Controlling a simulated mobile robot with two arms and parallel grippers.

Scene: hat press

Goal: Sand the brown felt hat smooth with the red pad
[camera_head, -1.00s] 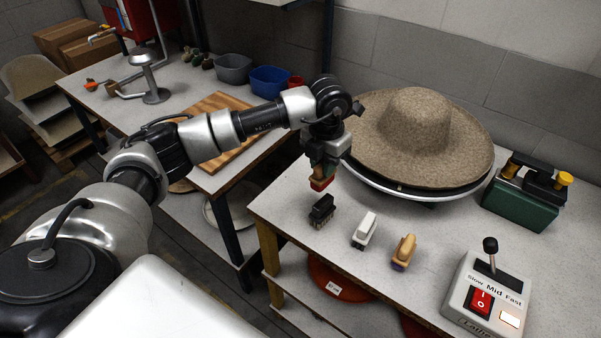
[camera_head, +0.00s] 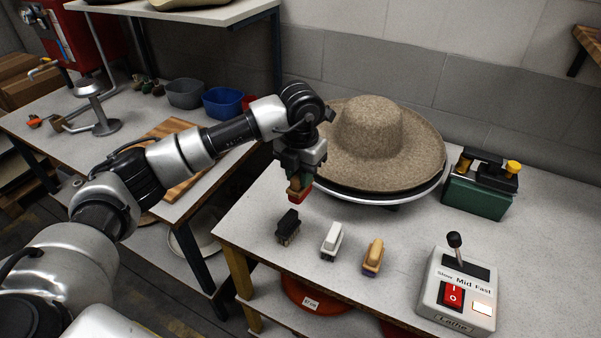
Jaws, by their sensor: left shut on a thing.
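The brown felt hat (camera_head: 372,140), wide-brimmed with a rounded crown, sits on a round turntable (camera_head: 372,196) at the back of the table. My left gripper (camera_head: 299,180) points down at the left front of the brim. It is shut on the red pad (camera_head: 300,193), whose red underside shows below the fingers. The pad is above the table and beside the hat, and I cannot tell whether it touches the brim. My right gripper is out of view.
A black brush (camera_head: 288,227), a white brush (camera_head: 332,241) and a tan brush (camera_head: 373,257) stand in a row in front. A lathe control box (camera_head: 457,291) with lever is at the right front. A green device (camera_head: 478,193) stands at the back right.

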